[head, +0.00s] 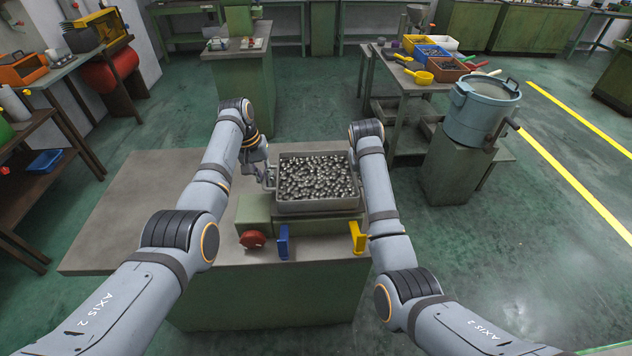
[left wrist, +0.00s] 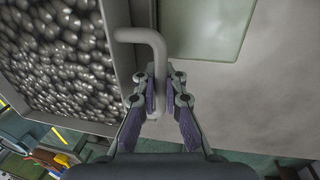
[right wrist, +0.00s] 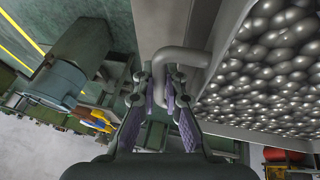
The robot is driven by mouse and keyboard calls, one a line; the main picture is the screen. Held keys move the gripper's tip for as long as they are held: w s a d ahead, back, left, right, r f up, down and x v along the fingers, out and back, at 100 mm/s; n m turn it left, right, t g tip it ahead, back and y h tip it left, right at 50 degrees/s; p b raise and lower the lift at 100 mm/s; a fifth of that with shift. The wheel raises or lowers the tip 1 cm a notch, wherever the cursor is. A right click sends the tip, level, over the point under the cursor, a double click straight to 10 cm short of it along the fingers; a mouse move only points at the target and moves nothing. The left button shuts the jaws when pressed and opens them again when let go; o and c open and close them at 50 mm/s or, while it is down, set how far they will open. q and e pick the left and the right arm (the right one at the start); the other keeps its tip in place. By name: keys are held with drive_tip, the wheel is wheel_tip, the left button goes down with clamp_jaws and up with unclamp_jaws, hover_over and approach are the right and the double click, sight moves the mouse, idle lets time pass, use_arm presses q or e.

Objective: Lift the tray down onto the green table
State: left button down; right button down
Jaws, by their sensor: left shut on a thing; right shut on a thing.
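A grey metal tray (head: 318,207) full of shiny metal pieces is level in the middle of the head view. It is on or just above a green block (head: 256,209) on the grey-topped green table (head: 210,258); I cannot tell if they touch. My left gripper (head: 268,178) is shut on the tray's left handle, a bent bar clear in the left wrist view (left wrist: 158,55). My right gripper (right wrist: 165,88) is shut on the right handle (right wrist: 185,53) in the right wrist view. In the head view my right arm hides most of that gripper.
A red knob (head: 252,239), a blue lever (head: 283,242) and a yellow lever (head: 357,238) stick out at the block's front. The tabletop is bare to the left (head: 130,220). A blue-grey drum (head: 480,110) and a bench with coloured bins (head: 449,69) stand to the right.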

use_arm(q)
drive_tip(key=shift+w+r, duration=0.1)
drive_tip(key=shift+r, duration=0.1)
use_arm(e)
drive_tip(key=shift+w+r, duration=0.1)
drive_tip(key=shift+r, duration=0.05)
